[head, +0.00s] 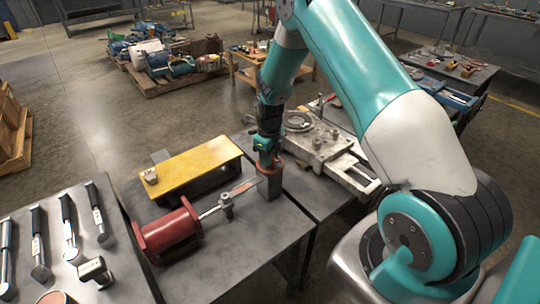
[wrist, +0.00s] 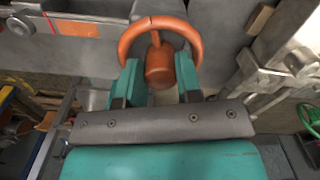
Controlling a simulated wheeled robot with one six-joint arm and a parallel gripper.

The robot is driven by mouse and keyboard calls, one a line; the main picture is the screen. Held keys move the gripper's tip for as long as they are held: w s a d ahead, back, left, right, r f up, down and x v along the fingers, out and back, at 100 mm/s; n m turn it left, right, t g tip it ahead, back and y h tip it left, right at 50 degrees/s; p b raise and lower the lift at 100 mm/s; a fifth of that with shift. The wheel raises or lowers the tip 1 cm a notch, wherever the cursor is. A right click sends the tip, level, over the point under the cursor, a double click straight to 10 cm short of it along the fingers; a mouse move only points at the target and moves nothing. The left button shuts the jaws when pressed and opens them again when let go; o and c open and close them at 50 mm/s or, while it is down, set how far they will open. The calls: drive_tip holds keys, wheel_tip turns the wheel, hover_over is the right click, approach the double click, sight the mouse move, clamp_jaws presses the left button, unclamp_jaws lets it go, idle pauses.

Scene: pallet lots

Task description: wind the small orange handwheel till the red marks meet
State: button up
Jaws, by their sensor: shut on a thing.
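The small orange handwheel (wrist: 198,42) shows in the wrist view as a ring with a spoke and a thick round knob (wrist: 160,65). My gripper (wrist: 160,80) has its teal fingers on both sides of the knob and is shut on it. In the head view my gripper (head: 267,160) points down at the handwheel (head: 279,165), which sits at the grey block on the bench and is partly hidden. A thin red mark (wrist: 50,22) shows at the upper left of the wrist view, left of an orange strip (wrist: 75,30). I cannot make out a second red mark.
A red cylinder (head: 170,234) with a rod lies left of the handwheel on the grey bench (head: 235,262). A yellow plate (head: 190,168) stands behind it. A grey metal machine (head: 318,142) is close on the right. Hammers and tools lie on the left table (head: 25,285).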

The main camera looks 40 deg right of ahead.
drive_tip(key=shift+w+r+m, duration=0.1)
drive_tip(key=shift+m, duration=0.3)
drive_tip(key=o, duration=0.9)
drive_tip(key=shift+o, duration=0.2)
wheel_tip(320, 180, up, 17)
drive_tip(key=shift+r+b, duration=0.15)
drive_tip(key=shift+b, duration=0.15)
